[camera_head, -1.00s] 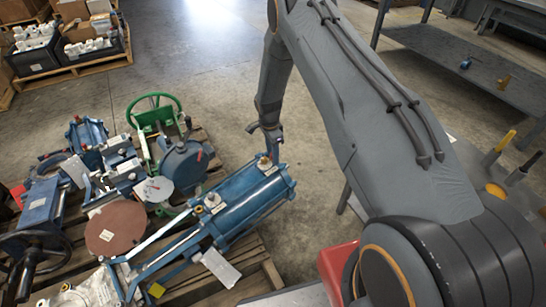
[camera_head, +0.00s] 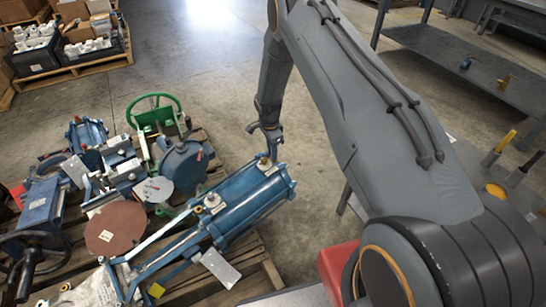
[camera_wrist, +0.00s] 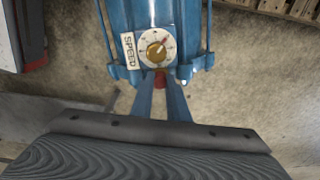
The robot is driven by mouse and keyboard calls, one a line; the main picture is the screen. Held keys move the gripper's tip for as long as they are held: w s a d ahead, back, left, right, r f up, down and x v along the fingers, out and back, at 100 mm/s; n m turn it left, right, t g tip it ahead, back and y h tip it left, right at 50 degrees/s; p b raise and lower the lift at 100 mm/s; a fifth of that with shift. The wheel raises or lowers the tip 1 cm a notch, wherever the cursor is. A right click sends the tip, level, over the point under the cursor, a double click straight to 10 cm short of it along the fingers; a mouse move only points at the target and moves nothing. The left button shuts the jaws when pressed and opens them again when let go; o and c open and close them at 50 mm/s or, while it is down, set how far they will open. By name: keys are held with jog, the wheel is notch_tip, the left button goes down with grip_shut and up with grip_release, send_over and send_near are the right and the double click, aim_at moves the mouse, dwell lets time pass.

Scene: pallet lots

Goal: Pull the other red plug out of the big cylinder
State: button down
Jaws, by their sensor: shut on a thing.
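The big blue cylinder (camera_head: 245,205) lies on the pallet in the head view, its far end toward the upper right. Its blue body also fills the top of the wrist view (camera_wrist: 165,12). My gripper (camera_head: 272,158) reaches down to that far end. In the wrist view, my gripper's two blue-grey fingers (camera_wrist: 160,85) are shut on a small red plug (camera_wrist: 160,79) at the cylinder's end, just below a round dial (camera_wrist: 157,47) with a brass knob. The fingers partly hide the plug, and I cannot tell how deep it sits.
A white SPEED label (camera_wrist: 130,50) is beside the dial. Other machine parts, including a green handwheel (camera_head: 153,108) and a brown disc (camera_head: 115,228), crowd the pallet left of the cylinder. A grey shelf (camera_head: 470,65) stands upper right. Bare floor lies beyond the cylinder's end.

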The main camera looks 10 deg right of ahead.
dwell(0.4)
jog(key=shift+s+a+r+p, duration=0.1)
jog(key=shift+r+p, duration=0.65)
jog(key=shift+r, duration=0.8)
jog(key=shift+a+r+p, duration=0.1)
jog(key=shift+r+p, duration=0.6)
jog(key=shift+r, duration=0.8)
